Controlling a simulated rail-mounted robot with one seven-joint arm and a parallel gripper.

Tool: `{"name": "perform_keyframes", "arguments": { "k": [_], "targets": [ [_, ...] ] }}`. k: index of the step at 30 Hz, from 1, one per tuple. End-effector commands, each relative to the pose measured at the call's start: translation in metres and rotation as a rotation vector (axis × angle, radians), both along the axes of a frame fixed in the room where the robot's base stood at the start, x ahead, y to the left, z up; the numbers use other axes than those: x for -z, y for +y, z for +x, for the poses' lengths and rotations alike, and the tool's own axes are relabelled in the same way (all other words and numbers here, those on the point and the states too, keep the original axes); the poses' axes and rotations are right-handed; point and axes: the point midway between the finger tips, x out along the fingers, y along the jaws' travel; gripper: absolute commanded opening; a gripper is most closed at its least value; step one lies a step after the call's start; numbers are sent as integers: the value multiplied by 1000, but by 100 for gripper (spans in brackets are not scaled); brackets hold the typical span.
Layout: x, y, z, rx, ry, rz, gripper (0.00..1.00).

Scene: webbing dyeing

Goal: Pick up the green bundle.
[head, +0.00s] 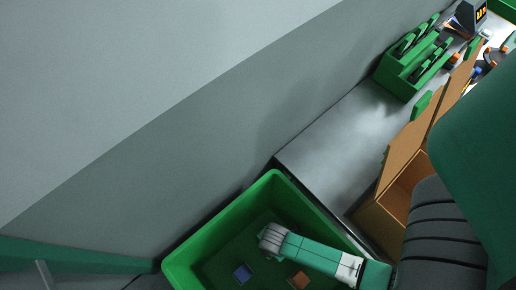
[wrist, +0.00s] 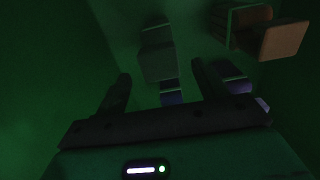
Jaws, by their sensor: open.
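My gripper (wrist: 160,72) is open, low inside a green bin (head: 188,262). In the wrist view its two dark fingers stand apart. A dull grey-green block (wrist: 157,60), possibly the green bundle, lies just beyond and between the fingertips. A purple-blue piece (wrist: 171,93) with a pale band lies between the fingers, nearer the palm. The light is dim and green-tinted, so I cannot tell the block's true colour, or whether either finger touches it. In the head view my arm hides the fingertips and what lies under them.
An orange-brown bundle (wrist: 285,39) lies to the right in the bin; it also shows in the head view (head: 299,280). A blue bundle (head: 242,273) lies on the bin floor. The bin walls surround my gripper. A cardboard box (head: 378,222) stands beside the bin.

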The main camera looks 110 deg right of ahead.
Motion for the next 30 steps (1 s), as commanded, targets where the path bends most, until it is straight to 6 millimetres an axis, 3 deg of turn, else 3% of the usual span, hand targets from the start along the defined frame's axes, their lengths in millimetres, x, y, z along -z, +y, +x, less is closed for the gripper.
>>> {"name": "perform_keyframes", "arguments": {
  "k": [4, 9, 12, 20, 30],
  "targets": [
    [11, 0, 0, 1, -1, -1, 71],
    [45, 0, 0, 3, 0, 0, 71],
    [55, 0, 0, 1, -1, -1, 71],
    [55, 0, 0, -1, -1, -1, 71],
    [55, 1, 0, -1, -1, -1, 4]
  ]
}}
